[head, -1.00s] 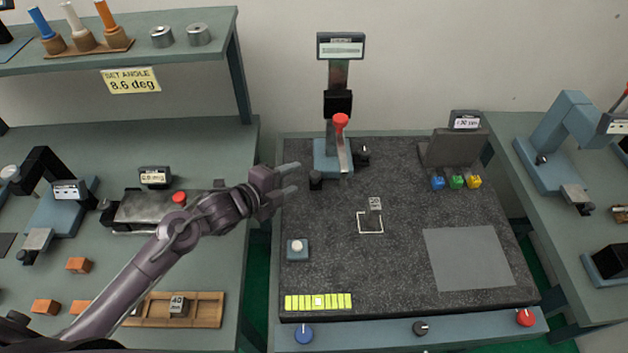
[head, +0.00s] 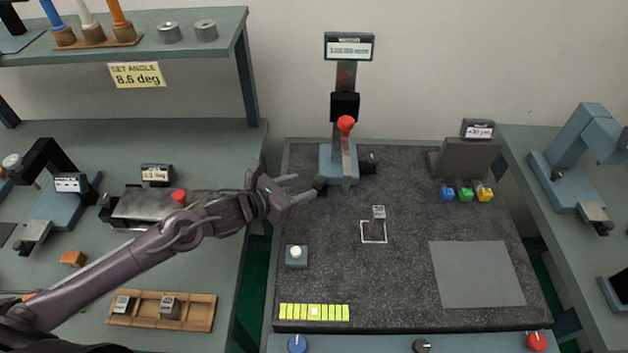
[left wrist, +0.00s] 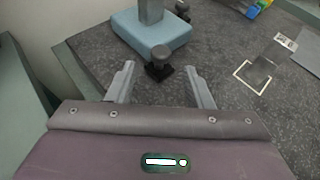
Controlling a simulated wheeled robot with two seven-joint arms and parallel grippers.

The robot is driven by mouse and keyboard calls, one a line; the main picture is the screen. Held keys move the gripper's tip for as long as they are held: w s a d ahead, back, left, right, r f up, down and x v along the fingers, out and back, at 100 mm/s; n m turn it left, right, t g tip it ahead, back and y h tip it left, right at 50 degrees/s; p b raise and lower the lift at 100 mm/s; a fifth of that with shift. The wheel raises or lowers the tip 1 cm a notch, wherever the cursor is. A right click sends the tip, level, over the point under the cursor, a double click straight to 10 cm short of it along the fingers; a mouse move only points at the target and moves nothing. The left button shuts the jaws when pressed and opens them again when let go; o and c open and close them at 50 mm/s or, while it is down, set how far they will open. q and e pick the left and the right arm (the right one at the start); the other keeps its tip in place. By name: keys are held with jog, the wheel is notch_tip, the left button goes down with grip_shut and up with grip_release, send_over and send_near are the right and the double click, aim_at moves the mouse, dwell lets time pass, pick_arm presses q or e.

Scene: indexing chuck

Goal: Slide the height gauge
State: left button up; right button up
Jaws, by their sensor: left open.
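The height gauge (head: 345,110) stands upright at the back of the dark granite plate, with a blue-grey base (head: 331,172), a column, a black slider, a red knob and a display on top. My left gripper (head: 304,189) is open at the left of the gauge's base. In the left wrist view a black knob (left wrist: 159,64) stands in front of the base (left wrist: 155,35), beyond and between the two open fingertips (left wrist: 160,72), with nothing held. My right gripper is not in view.
A white-button box (head: 296,256) and a yellow-green strip (head: 314,312) lie on the plate's left side. Blue, green and yellow blocks (head: 465,194) sit at the right by a grey stand (head: 465,158). The plate's middle front is clear.

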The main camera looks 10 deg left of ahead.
aim_at(316, 181)
pick_arm(q)
jog(key=shift+p+x, duration=0.55)
jog(key=shift+x, duration=2.25)
jog(key=shift+c, duration=0.4)
grip_shut()
